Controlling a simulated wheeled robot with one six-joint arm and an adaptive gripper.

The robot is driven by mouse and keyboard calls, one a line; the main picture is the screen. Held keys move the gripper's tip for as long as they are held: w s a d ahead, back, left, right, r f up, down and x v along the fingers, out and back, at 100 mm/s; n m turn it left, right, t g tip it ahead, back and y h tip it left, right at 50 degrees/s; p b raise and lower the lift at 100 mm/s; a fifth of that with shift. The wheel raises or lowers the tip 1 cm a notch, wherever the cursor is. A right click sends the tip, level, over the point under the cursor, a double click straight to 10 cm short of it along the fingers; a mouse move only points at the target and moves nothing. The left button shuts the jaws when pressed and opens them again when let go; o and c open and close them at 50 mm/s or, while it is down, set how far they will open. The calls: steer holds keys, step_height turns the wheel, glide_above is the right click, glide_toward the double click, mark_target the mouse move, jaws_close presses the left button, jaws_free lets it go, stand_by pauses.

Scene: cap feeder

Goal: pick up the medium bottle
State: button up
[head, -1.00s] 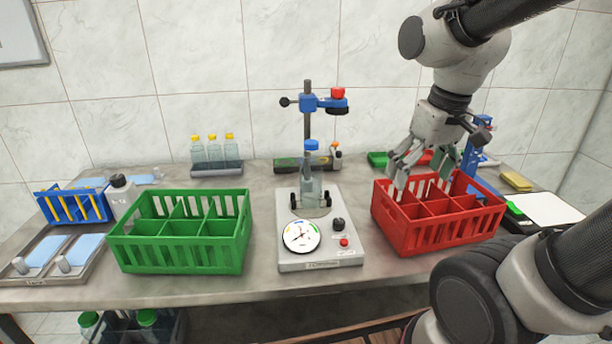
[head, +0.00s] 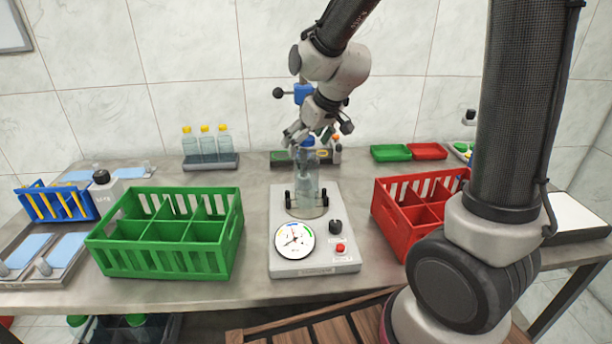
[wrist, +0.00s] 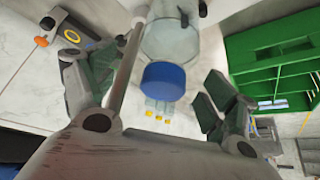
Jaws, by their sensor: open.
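A clear bottle (head: 308,186) with a blue cap stands upright on the round plate of the grey dial device (head: 332,262). In the wrist view its blue cap (wrist: 163,82) shows between my fingers, with its clear body above the cap in the picture. My gripper (head: 302,137) is open and empty at the cap's height, by the bottle's top. In the wrist view my gripper (wrist: 152,92) has one finger on each side of the cap, with gaps. Whether a finger touches the bottle cannot be told.
A green divided crate (head: 170,260) stands left of the device, and a red divided crate (head: 402,235) right. Three yellow-capped bottles (head: 206,143) stand in a rack at the back left. The device's post with a blue clamp (head: 302,93) rises close behind my gripper.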

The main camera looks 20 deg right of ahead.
steer(key=x, duration=0.3)
steer(key=shift+a+f, duration=0.1)
steer(key=shift+f, duration=0.1)
steer(key=shift+s, duration=0.1)
steer(key=c, duration=1.8)
jaws_close()
steer(key=shift+r, duration=0.2)
